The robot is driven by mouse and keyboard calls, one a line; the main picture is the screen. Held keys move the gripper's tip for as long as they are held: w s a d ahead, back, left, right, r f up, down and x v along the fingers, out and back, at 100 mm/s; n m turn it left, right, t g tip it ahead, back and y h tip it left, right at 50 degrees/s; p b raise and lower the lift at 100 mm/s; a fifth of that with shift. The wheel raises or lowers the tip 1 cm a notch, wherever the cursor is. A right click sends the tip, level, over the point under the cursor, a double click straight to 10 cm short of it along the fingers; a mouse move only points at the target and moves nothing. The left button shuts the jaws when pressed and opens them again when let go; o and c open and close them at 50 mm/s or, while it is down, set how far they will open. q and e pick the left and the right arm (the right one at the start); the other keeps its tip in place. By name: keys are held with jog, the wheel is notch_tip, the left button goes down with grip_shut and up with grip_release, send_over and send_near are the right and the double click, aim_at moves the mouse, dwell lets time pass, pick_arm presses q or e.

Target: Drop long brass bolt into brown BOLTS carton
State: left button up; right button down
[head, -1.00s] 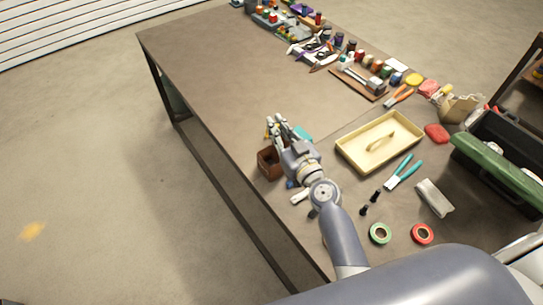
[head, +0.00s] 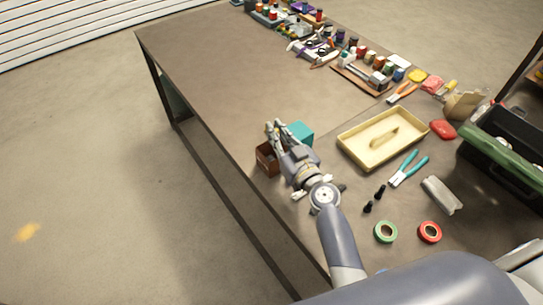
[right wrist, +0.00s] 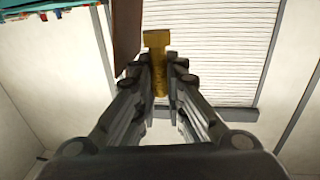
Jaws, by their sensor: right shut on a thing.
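The brown carton (head: 265,158) stands near the table's left edge in the head view, partly hidden by my right gripper. My right gripper (head: 277,131) is over or beside the carton; I cannot tell which from this view. In the right wrist view my right gripper (right wrist: 159,78) is shut on the long brass bolt (right wrist: 157,42), whose wide head sticks out beyond the fingertips. A brown panel, likely the carton's wall (right wrist: 126,32), is just left of the bolt, with a gap at the bolt's head. Any label on the carton cannot be read. My left gripper is not in view.
A teal box (head: 301,133) stands right behind the gripper. A cream tray (head: 350,147) with a small tan piece is to the right. Teal-handled pliers (head: 408,168), black bolts and tape rolls (head: 386,232) lie nearer. The table's far left is clear.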

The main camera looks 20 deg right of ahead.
jog(key=c, duration=1.6)
grip_release()
jog(key=shift+o, duration=0.2)
jog(key=s+d, duration=0.2)
jog(key=s, duration=0.9)
jog(key=shift+s+d, duration=0.15)
jog(key=shift+s, duration=0.25)
